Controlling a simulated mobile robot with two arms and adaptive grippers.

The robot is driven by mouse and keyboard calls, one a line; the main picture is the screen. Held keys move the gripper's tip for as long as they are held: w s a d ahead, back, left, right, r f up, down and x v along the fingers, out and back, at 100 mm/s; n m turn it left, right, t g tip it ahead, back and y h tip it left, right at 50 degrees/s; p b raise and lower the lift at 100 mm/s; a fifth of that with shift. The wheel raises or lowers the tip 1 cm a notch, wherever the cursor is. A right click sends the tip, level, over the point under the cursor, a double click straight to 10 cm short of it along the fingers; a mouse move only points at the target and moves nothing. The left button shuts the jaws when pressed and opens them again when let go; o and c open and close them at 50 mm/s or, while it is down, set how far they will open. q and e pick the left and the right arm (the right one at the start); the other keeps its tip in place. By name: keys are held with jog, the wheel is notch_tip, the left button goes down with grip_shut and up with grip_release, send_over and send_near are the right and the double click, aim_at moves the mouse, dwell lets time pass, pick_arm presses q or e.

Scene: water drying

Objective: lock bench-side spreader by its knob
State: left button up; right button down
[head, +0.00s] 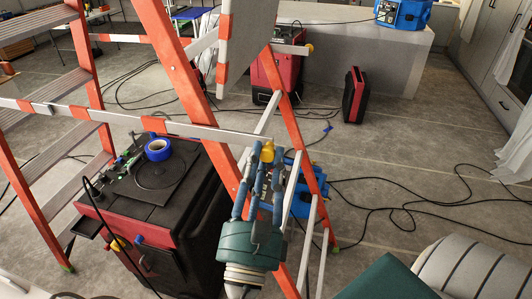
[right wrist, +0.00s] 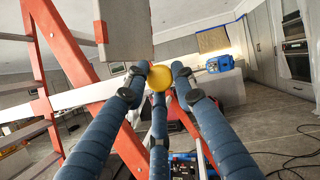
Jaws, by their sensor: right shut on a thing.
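A stepladder with orange-red rails (head: 178,62) stands open across the left and middle of the head view. A pale spreader bar with orange-red bands (head: 165,125) runs across it and ends at a yellow knob (head: 267,151). My right gripper (head: 264,163), with three blue fingers, reaches up from below and is shut on this knob. In the right wrist view the knob (right wrist: 160,78) sits between the fingertips, with the spreader bar (right wrist: 100,105) behind it on the left. Another yellow knob (head: 309,48) shows farther back on the ladder. My left gripper is not in view.
A red and black cabinet (head: 150,215) stands under the ladder, with blue tape (head: 158,149) and tools on top. Black cables (head: 400,208) lie on the floor at right. A red and black case (head: 354,95) stands behind. A blue machine (head: 403,14) sits on a grey counter (head: 345,45).

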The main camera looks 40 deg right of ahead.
jog(key=shift+r, duration=0.15)
jog(key=c, duration=1.4)
grip_release()
jog(key=shift+d, duration=0.1)
jog(key=shift+w+d, duration=0.1)
jog(key=shift+w, duration=0.05)
jog(key=v, duration=1.2)
